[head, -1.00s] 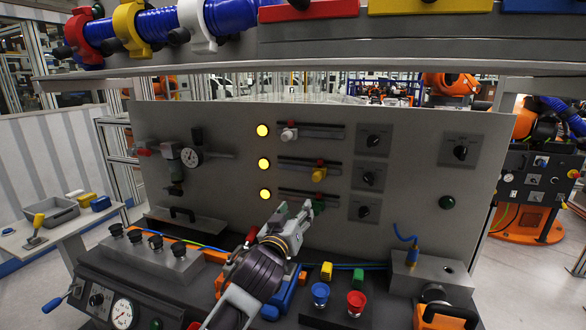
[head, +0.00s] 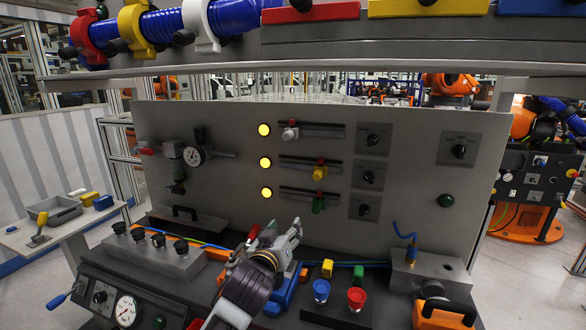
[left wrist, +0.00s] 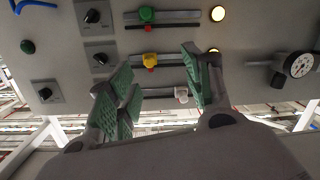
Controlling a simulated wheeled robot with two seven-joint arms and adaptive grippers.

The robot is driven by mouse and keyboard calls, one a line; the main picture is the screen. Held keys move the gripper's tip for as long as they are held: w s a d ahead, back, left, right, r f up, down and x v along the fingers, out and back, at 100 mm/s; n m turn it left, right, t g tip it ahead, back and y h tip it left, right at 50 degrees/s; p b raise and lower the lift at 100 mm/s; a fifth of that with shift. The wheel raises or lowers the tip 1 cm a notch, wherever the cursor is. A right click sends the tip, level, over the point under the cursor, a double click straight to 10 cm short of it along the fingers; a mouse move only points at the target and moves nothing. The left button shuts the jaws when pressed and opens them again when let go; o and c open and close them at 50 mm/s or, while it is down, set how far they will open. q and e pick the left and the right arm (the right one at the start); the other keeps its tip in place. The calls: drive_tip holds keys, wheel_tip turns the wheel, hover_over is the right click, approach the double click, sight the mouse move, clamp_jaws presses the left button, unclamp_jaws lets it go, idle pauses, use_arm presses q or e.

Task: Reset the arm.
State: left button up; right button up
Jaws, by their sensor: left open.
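My left gripper (head: 285,230) is open and empty, in front of the lower middle of the grey panel (head: 410,205), below the sliders. In the left wrist view its two green-padded fingers (left wrist: 160,72) stand apart with nothing between them. The panel carries a white slider (head: 290,133), a yellow slider (head: 319,173) and a green slider (head: 318,204), each on a dark rail. The same sliders show upside down in the left wrist view, with the green slider (left wrist: 147,14) uppermost. The gripper appears clear of the green slider. My right gripper is in neither view.
Three lit yellow lamps, one of them here (head: 265,162), stand left of the rails. Below are a blue button (head: 321,289), a red button (head: 357,296) and a block with several black knobs (head: 157,258). A shelf (head: 300,68) runs above.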

use_arm(q)
drive_tip(key=s+a+f+g+y, duration=0.1)
drive_tip(key=s+a+f+g, duration=0.15)
drive_tip(key=f, duration=0.35)
drive_tip(key=s+a+f+g+y, duration=0.1)
drive_tip(key=s+a+f, duration=0.1)
drive_tip(key=a+f, duration=0.3)
drive_tip(key=s+a+f+m+g+y, duration=0.1)
drive_tip(key=s+a+f+g, duration=0.4)
drive_tip(key=s+f, duration=0.65)
drive_tip(key=s+a+f+m+g+y, duration=0.1)
drive_tip(key=s+a+f+g, duration=0.3)
drive_tip(key=s+a+f, duration=0.7)
drive_tip(key=s+d+f+g, duration=0.1)
drive_tip(key=s+f, duration=0.2)
drive_tip(key=f, duration=1.2)
drive_tip(key=s+d+f, duration=0.1)
drive_tip(key=s+f, duration=0.2)
drive_tip(key=f, duration=1.2)
drive_tip(key=s+a+f, duration=0.2)
drive_tip(key=s+f, duration=0.8)
drive_tip(key=s+a+f+g, duration=0.1)
drive_tip(key=s+a+f, duration=0.2)
drive_tip(key=s+f, duration=0.6)
drive_tip(key=shift+s+a+f, duration=0.35)
drive_tip(key=shift+s, duration=0.75)
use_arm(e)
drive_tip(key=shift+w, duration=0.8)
